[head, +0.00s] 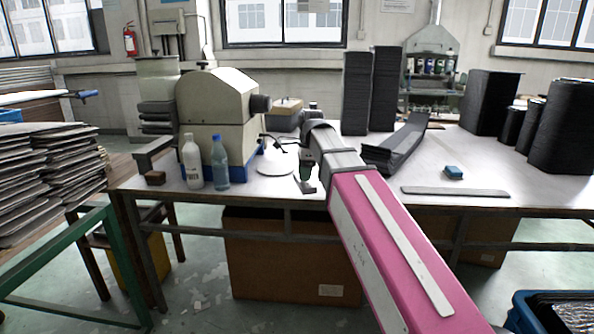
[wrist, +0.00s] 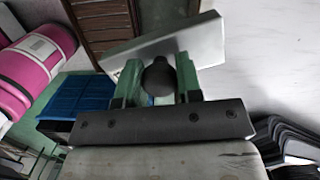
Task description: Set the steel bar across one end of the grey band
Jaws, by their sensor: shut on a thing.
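My gripper (wrist: 158,85) has green fingers. It is shut on a dark round knob that looks joined to the steel bar (wrist: 207,40), a pale grey plate lying crosswise and tilted beyond the fingertips in the wrist view. In the head view my gripper (head: 306,178) hangs near the table's front edge, beside the white disc; the bar cannot be made out clearly there. A flat grey band (head: 455,191) lies on the right part of the table, apart from my gripper and to its right.
A blue block (head: 453,172) lies just behind the band. Two bottles (head: 192,162) (head: 219,163) and a beige machine (head: 215,110) stand left. Dark stacks (head: 490,103) fill the back right.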

